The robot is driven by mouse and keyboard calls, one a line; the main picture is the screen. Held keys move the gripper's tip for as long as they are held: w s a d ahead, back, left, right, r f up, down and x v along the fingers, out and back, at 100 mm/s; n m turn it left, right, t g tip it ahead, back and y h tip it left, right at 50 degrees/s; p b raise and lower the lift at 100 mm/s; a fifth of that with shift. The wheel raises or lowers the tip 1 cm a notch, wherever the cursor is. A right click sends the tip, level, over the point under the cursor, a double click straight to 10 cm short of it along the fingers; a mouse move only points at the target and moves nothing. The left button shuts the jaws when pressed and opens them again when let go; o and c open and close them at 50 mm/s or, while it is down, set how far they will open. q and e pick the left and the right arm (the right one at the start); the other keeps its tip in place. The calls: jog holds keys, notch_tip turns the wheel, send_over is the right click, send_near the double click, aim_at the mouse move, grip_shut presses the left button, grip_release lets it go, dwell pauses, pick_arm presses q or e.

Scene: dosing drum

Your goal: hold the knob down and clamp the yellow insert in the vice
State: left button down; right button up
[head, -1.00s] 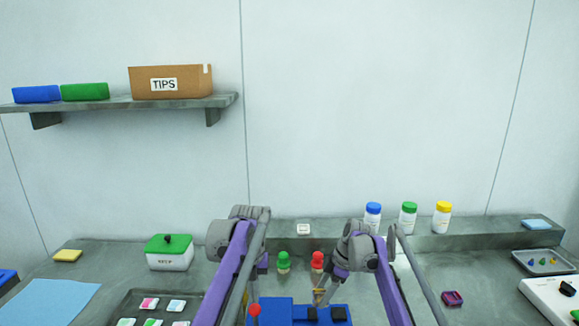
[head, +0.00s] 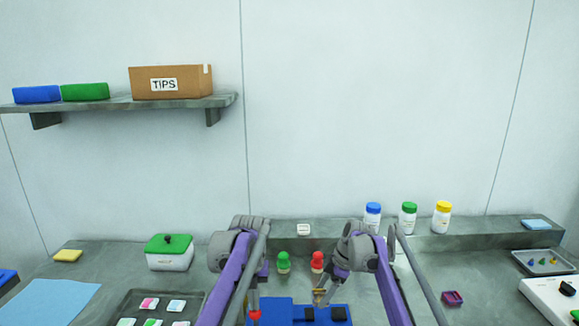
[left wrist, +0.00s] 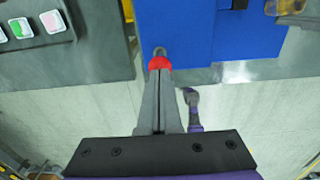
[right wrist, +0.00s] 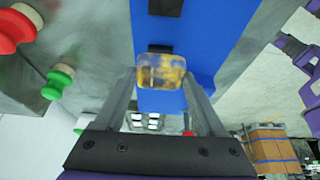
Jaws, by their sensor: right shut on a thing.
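The blue vice (head: 277,312) is at the bottom centre of the head view; its blue body (left wrist: 180,25) also fills the top of the left wrist view. The red knob (head: 254,315) is at its left side, with my left gripper (head: 253,307) directly above. In the left wrist view the fingers (left wrist: 160,75) are together, their tips at the red knob (left wrist: 160,62), apparently touching its top. My right gripper (right wrist: 160,75) is shut on the see-through yellow insert (right wrist: 161,70), held over the blue vice near a dark block (right wrist: 164,8). Whether the insert touches the vice is unclear.
A green-topped piece (head: 283,261) and a red-topped piece (head: 317,261) stand behind the vice. A tray with small tiles (head: 134,303) lies to the left, near a green-lidded box (head: 169,252). Several capped bottles (head: 409,217) stand on the back ledge.

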pick_arm(q)
jog(key=shift+f, duration=2.25)
pick_arm(e)
send_over(317, 316)
jog(key=d, duration=0.1)
jog(key=shift+d+f, duration=0.2)
jog(key=shift+f, duration=2.25)
jog(key=shift+f, duration=0.95)
jog(key=o, duration=1.3)
jog(key=shift+r, duration=4.55)
